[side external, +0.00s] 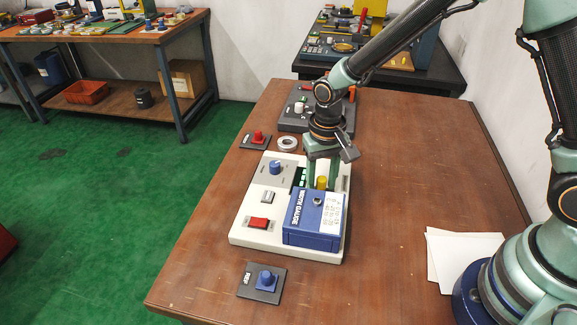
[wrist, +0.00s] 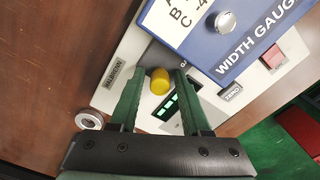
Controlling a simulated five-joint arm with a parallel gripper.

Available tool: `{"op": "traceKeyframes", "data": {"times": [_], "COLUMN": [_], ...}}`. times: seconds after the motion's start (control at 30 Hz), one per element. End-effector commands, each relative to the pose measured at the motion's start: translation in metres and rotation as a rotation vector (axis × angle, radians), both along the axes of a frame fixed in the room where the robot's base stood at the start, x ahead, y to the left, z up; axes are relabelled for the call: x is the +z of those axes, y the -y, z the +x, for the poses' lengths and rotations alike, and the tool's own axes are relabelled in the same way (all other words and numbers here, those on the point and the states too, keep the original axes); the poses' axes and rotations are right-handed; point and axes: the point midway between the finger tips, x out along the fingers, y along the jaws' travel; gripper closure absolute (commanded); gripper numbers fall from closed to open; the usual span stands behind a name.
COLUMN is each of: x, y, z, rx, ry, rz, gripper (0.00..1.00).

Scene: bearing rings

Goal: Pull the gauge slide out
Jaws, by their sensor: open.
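The width gauge is a blue box (side external: 312,225) on a white base panel (side external: 250,205); its blue top also shows in the wrist view (wrist: 245,38). A yellow knob (side external: 322,183) stands at the blue box's far side, probably the slide's handle. My gripper (side external: 322,187) points down over it with the fingers apart. In the wrist view the yellow knob (wrist: 160,81) sits between the two green fingertips, with a visible gap on each side. A lit green display (wrist: 168,106) shows near the right finger. The slide's body cannot be made out.
The panel carries a blue dial (side external: 276,167) and a red button (side external: 258,223). A metal ring (side external: 287,143) and a red-knobbed box (side external: 257,139) lie beyond it. A blue-knobbed box (side external: 263,282) stands in front. White papers (side external: 463,255) lie right; the table between is clear.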

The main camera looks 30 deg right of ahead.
Motion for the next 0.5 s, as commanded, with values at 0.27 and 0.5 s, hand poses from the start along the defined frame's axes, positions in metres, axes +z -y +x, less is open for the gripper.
{"op": "traceKeyframes", "data": {"times": [0.27,0.5], "x": [0.0002,0.0004], "y": [0.0000,0.0035], "z": [0.0000,0.0036], "rx": [0.000,-0.002], "ry": [0.000,0.000], "rz": [0.000,0.000], "gripper": [1.00,1.00]}}
